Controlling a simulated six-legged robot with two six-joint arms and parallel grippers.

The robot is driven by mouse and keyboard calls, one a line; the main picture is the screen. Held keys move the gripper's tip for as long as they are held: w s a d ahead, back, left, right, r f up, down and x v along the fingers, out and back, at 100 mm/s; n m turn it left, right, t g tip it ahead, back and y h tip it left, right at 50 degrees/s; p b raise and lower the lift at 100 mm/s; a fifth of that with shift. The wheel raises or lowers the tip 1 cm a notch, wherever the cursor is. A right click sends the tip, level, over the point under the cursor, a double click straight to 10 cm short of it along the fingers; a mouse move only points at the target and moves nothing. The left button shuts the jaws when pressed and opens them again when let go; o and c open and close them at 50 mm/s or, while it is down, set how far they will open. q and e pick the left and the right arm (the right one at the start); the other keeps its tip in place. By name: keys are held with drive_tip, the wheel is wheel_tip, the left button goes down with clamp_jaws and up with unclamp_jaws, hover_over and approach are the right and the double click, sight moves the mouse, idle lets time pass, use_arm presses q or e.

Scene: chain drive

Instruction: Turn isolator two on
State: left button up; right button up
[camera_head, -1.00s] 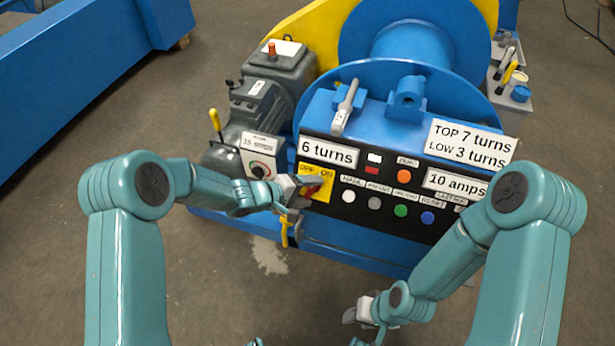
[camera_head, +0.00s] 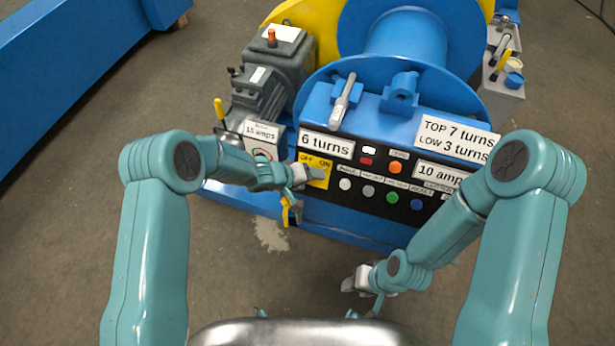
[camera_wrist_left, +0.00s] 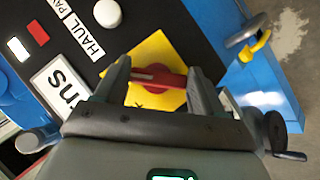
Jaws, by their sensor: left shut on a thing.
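A yellow isolator plate (camera_head: 322,184) marked OFF and ON sits at the left end of the black control panel (camera_head: 335,190). Its red rotary handle (camera_wrist_left: 160,79) shows in the left wrist view, but is hidden behind my gripper in the head view. My left gripper (camera_head: 309,174) is at the plate, and in the left wrist view its two fingers (camera_wrist_left: 160,76) are shut on the red handle, one at each end. Whether the handle points to OFF or ON I cannot tell. My right gripper (camera_head: 354,281) is away from the panel, low in front of the machine; its jaws are too small to read.
Several buttons, including a green one (camera_head: 391,197), sit right of the plate. A yellow padlock-like piece (camera_head: 286,213) hangs below my left gripper. A yellow-tipped lever (camera_head: 219,110) stands left of the panel. The floor (camera_head: 225,275) in front of the machine is clear.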

idle(0.3)
use_arm(q)
drive_tip(key=o, duration=1)
drive_tip(key=shift+o, duration=0.2)
drive_tip(key=p+v, duration=0.3)
drive_tip(key=v, duration=1.3)
drive_tip(key=shift+r, duration=0.15)
drive_tip(key=s+a+f+g+y, duration=0.1)
drive_tip(key=s+f, duration=0.4)
drive_tip(key=s, duration=0.6)
drive_tip(key=s+a+f+g+y, duration=0.1)
drive_tip(key=s+f, duration=0.5)
drive_tip(key=s, duration=0.6)
drive_tip(key=g+y, duration=0.1)
drive_tip(key=g, duration=0.1)
drive_tip(key=shift+a+f+m+g, duration=0.2)
drive_tip(key=shift+f+m+g, duration=0.05)
drive_tip(key=shift+m+g, duration=0.05)
